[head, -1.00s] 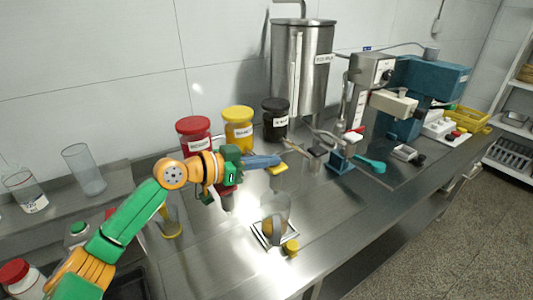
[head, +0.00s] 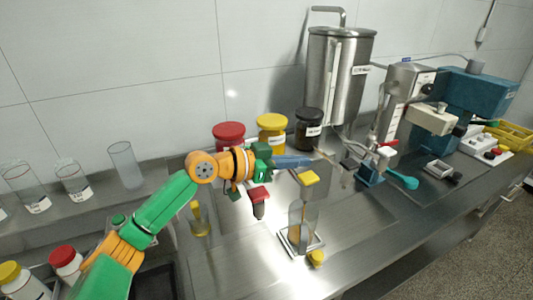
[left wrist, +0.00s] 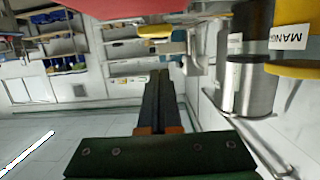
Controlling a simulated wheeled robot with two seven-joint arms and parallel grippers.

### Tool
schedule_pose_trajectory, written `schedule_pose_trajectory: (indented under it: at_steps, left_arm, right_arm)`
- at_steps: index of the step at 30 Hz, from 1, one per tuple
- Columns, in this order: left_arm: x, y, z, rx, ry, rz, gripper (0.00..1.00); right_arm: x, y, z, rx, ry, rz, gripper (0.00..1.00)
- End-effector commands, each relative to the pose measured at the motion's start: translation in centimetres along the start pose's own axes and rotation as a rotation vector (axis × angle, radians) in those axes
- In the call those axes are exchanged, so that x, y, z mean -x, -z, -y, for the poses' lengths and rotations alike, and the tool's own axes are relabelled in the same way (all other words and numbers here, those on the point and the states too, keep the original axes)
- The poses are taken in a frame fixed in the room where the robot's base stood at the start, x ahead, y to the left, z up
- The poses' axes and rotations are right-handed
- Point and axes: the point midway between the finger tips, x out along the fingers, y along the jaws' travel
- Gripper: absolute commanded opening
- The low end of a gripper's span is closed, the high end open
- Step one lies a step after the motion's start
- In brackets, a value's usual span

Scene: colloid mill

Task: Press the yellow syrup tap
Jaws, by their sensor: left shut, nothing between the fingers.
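The yellow syrup tap (head: 309,179) is a yellow-topped block at the bench front, below the jars. A clear glass (head: 302,214) with some amber colour in it stands beneath it on a small square stand (head: 289,240). My left gripper (head: 311,161) is shut and empty, its blue-grey fingers pointing right. In the head view its tips lie just above the yellow tap; a small gap shows, and I see no clear contact. In the left wrist view, the shut dark fingers (left wrist: 158,85) point away from the camera. My right gripper is not in view.
A red tap (head: 259,196) is under my left wrist. Red-lidded (head: 229,133), yellow-lidded (head: 271,132) and dark (head: 308,130) jars stand behind. A steel tank (head: 335,75) and teal mill (head: 475,92) are further right. Empty glasses (head: 125,165) stand left.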

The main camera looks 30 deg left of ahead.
Motion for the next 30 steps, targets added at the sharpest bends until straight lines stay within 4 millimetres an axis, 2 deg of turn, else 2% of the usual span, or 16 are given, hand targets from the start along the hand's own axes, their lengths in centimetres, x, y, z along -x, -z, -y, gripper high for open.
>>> schedule_pose_trajectory:
  at_steps: [1, 3, 9, 12, 17, 30]
  left_arm:
    - [1.0, -1.6, 0.0, -0.007, 0.004, 0.008, 0.0]
    - [2.7, -1.7, 0.1, -0.005, 0.006, 0.008, 0.0]
    - [6.7, -1.5, 0.1, -0.003, 0.005, 0.008, 0.0]
    - [7.9, -1.2, 0.1, -0.001, 0.003, 0.006, 0.0]
    - [8.7, -0.8, 0.0, -0.002, 0.0, 0.005, 0.0]
    - [8.7, -0.7, 0.0, -0.002, 0.0, 0.004, 0.0]
  right_arm:
    - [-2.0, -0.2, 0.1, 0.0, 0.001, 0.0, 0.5]
    - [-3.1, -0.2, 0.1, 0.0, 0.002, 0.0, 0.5]
    - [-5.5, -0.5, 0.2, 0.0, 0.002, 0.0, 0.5]
    - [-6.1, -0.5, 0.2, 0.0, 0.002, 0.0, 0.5]
    - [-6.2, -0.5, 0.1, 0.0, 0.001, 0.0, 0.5]
    - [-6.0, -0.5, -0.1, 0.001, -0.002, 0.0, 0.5]
